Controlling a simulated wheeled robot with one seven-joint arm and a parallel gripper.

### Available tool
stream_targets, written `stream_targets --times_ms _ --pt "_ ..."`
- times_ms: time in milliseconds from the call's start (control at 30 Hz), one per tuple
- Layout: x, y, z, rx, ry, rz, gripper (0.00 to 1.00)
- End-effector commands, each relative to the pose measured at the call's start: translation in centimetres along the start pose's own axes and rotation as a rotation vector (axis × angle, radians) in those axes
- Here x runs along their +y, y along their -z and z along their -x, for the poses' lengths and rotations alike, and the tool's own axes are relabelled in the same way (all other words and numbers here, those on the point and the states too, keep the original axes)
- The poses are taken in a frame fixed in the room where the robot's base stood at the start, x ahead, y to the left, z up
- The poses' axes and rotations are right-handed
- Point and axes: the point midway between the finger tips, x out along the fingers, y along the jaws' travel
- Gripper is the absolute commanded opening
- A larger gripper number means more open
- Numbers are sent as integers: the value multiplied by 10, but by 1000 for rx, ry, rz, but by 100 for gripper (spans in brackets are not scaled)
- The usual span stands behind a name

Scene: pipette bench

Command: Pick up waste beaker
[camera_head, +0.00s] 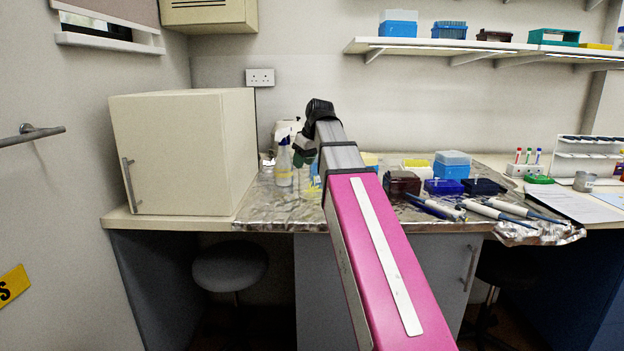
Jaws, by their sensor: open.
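A clear, yellow-tinted vessel (312,188) stands on the foil-covered bench, just left of my arm. It looks like the waste beaker, but it is small and partly hidden, so I cannot be sure. My gripper (303,153) is a small dark shape at the end of my pink and grey arm, above and slightly left of this vessel. Its jaws are open and seem to hold nothing. The finger details are too small to make out, and I cannot tell how far the gripper is from the vessel.
A squeeze bottle (284,166) stands close to the left of my gripper. A cream cabinet (180,150) is further left. Right of my arm are a dark red box (402,184), blue tip boxes (452,165) and several pipettes (497,211). A shelf (450,46) runs above.

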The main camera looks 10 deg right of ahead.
Motion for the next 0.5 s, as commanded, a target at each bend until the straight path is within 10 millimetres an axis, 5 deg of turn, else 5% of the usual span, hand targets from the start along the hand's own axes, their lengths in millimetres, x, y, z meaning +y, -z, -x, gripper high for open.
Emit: stream_targets --times_ms 200,333,500 --pt "0 0 -1 0 0 0 42" --pt "0 0 -1 0 0 0 3" --pt "0 0 -1 1 0 0 0"
